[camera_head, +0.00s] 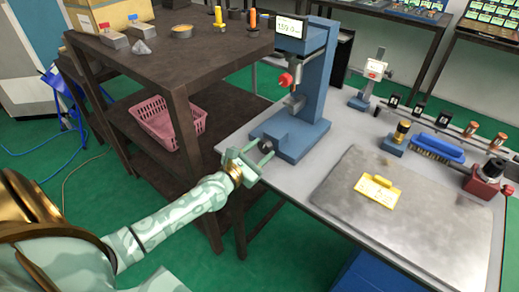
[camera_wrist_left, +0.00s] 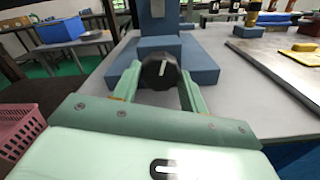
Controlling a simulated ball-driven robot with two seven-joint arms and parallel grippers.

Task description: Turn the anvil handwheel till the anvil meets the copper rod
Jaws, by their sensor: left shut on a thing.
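The blue stand (camera_head: 316,85) carries a display (camera_head: 291,28), a red knob (camera_head: 285,80) and a grey metal spindle (camera_head: 294,101) above its base. The black anvil handwheel (camera_head: 266,146) sits at the base's near left side. It also shows in the left wrist view (camera_wrist_left: 158,72), with a pale line on its face. My left gripper (camera_head: 258,150) is shut on the handwheel, one finger on each side. I cannot clearly make out the copper rod or the anvil's contact with it. My right gripper is not in view.
A grey plate (camera_head: 340,205) with a yellow tag (camera_head: 377,190) lies on the bench. A blue brush (camera_head: 437,148), a red-based device (camera_head: 484,182) and a rack of small parts stand right. A brown shelf (camera_head: 185,55) with a pink basket (camera_head: 165,122) stands left.

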